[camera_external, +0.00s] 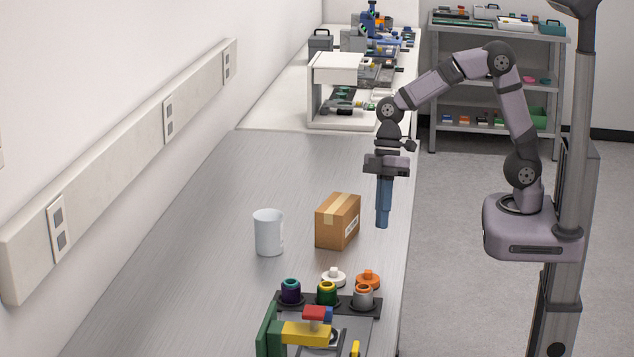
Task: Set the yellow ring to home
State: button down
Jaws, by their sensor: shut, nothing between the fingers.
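A green knob (327,296) has a yellow ring (327,286) around its top. It stands in the middle of a row of three on a dark strip (309,306) at the front of the bench. A purple knob with a teal ring (290,290) is to its left, and a grey knob with an orange ring (363,295) to its right. Any marks on the yellow ring are too small to read. My gripper (383,222) points down with its blue fingers shut and empty. It is above the bench's right side, behind the knobs and apart from them.
A cardboard box (337,221) and a white cup (268,233) stand behind the knobs. White and orange round pieces (333,277) sit just behind the row. A yellow bar (306,333) and red block (315,312) rise in front. The bench's left side is clear.

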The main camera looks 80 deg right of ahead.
jog(key=w+a+r+n+y, duration=0.2)
jog(key=w+a+r+n, duration=0.2)
jog(key=a, duration=0.3)
jog(key=w+a+r+n+y, duration=0.3)
jog(key=w+a+r+n, duration=0.1)
jog(key=a, duration=0.4)
jog(key=shift+w+a+r+n, duration=0.15)
jog(key=shift+w+r+n, duration=0.15)
jog(key=shift+w+n, duration=0.45)
jog(key=shift+s, duration=0.15)
jog(key=p, duration=0.4)
send_over(330, 283)
jog(key=d, duration=0.3)
notch_tip(330, 283, down, 6)
notch_tip(330, 283, down, 4)
jog(key=shift+r+p, duration=0.2)
jog(key=shift+p, duration=0.55)
jog(key=shift+f, duration=0.75)
